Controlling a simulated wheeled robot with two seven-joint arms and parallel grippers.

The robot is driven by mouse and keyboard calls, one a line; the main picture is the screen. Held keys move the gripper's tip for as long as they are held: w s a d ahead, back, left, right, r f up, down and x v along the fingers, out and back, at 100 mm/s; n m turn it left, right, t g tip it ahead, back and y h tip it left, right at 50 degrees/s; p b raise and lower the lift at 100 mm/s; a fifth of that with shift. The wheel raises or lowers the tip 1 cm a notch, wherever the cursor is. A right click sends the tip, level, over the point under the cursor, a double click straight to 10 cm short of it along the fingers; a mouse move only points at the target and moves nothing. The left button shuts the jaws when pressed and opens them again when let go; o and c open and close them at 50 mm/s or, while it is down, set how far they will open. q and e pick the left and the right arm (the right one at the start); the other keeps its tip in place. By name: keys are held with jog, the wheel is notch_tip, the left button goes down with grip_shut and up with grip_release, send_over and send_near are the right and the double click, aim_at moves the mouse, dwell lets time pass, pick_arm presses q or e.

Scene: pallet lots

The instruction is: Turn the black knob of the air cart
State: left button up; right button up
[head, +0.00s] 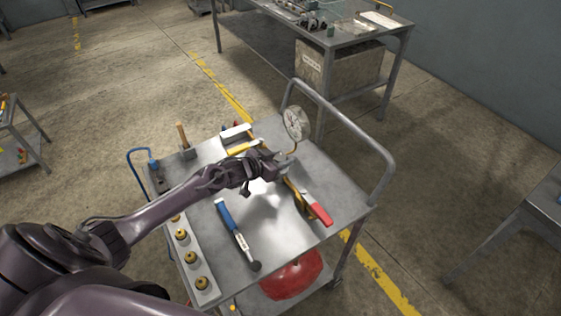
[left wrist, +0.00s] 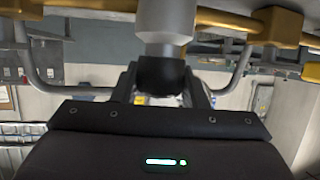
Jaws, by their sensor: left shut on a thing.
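The air cart (head: 345,205) is a grey metal cart with a tubular handle, in the middle of the head view. My left gripper (head: 278,161) reaches over its top beside the brass pipe, below the pressure gauge (head: 296,123). In the left wrist view the black knob (left wrist: 162,76) sits at the end of a grey stem (left wrist: 165,22), between the fingers of my left gripper (left wrist: 163,90). The gripper is shut on the knob. In the head view the gripper hides the knob. My right gripper is not in view.
A red-handled lever (head: 316,208) and a blue-handled tool (head: 232,225) lie near the gripper. A strip with several brass fittings (head: 189,257) runs along the cart's left side. A red tank (head: 293,275) sits below. A workbench (head: 345,37) stands behind.

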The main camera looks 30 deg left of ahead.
pick_arm(q)
jog(key=shift+a+f+m+g+h+b, duration=0.1)
jog(key=shift+f+m+g+h+b, duration=0.1)
jog(key=shift+m+h+b, duration=0.35)
jog(key=shift+f+m+g+h+b, duration=0.1)
jog(key=shift+m+g+h+b, duration=0.1)
jog(key=shift+m+h+b, duration=0.35)
jog(key=shift+r+h+b, duration=0.15)
jog(key=shift+h+b, duration=0.15)
jog(key=shift+b, duration=0.1)
jog(key=shift+r+m+g, duration=0.15)
jog(key=shift+m+g, duration=0.15)
jog(key=shift+m, duration=0.1)
jog(key=shift+h, duration=0.3)
jog(key=o, duration=1)
jog(key=shift+c, duration=0.2)
jog(key=shift+s, duration=0.15)
